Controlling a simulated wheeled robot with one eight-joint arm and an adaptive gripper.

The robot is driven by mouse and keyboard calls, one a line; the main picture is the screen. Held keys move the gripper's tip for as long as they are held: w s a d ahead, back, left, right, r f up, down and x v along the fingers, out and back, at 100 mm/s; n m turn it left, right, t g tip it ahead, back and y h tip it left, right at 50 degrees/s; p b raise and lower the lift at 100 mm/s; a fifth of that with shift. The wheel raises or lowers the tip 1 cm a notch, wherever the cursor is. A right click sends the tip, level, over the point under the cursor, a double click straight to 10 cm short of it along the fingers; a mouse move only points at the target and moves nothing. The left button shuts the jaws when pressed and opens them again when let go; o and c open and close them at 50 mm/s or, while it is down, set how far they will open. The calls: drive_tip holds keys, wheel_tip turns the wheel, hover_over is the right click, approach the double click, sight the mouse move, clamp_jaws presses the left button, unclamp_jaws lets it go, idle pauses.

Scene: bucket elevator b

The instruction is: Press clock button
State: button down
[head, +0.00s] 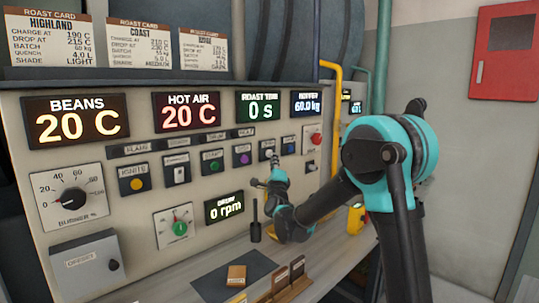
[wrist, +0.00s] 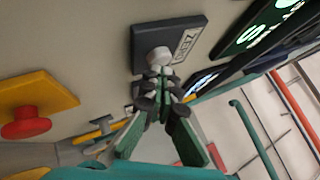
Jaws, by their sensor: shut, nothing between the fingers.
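A pale round button (wrist: 158,56) on a dark square plate with a partly readable white label is at the upper middle of the wrist view. It appears to be the clock button, below the green ROAST TIME display (head: 262,107), which reads 0 s. My gripper (wrist: 160,78) is shut and empty, its fingertips right at the button's lower edge; I cannot tell whether they touch it.
Other controls share the panel (head: 100,160): a yellow button (head: 137,184), a green one (head: 214,164), a purple one (head: 243,158) and a red one (head: 315,137). The wrist view shows a red knob (wrist: 25,122) on a yellow plate. A shelf with a dark mat (head: 215,290) lies below.

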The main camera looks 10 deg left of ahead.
drive_tip(key=shift+s+d, duration=0.35)
drive_tip(key=shift+d, duration=0.15)
drive_tip(key=s+d, duration=0.3)
drive_tip(key=d, duration=0.1)
drive_tip(key=shift+s+d, duration=0.35)
idle(0.7)
